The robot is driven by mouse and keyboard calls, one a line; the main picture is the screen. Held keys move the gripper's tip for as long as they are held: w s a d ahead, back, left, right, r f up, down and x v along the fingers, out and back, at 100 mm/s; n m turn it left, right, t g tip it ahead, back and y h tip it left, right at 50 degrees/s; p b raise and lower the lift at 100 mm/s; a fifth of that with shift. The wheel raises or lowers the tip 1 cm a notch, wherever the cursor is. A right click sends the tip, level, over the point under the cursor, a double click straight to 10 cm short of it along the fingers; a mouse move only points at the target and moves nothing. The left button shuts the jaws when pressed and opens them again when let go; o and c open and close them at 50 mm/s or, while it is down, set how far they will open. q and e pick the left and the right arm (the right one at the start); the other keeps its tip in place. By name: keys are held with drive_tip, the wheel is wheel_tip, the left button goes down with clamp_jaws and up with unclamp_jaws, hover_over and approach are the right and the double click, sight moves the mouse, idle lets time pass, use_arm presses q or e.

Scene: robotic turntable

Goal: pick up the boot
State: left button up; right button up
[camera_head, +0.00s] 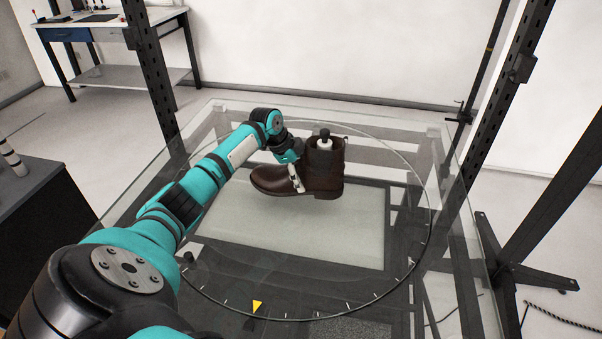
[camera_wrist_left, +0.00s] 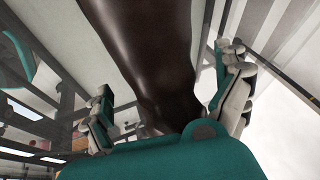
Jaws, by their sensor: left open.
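A dark brown leather boot (camera_head: 328,172) stands upright on the glass turntable (camera_head: 231,288), its toe to the left in the head view. My left gripper (camera_head: 301,176) is at the boot's front, where the foot meets the shaft. In the left wrist view the boot (camera_wrist_left: 150,55) runs between the two spread fingers of the gripper (camera_wrist_left: 172,102). The left finger is clear of the boot; whether the right finger touches it cannot be told. A light part with a dark top shows at the boot's opening in the head view; I cannot tell what it is.
Dark metal posts (camera_head: 153,75) rise around the glass turntable. A workbench (camera_head: 110,22) stands at the back left and a dark cabinet (camera_head: 45,215) at the left. The glass in front of the boot is bare.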

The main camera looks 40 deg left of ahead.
use_arm(q)
drive_tip(key=shift+c, duration=0.3)
drive_tip(key=c, duration=1.8)
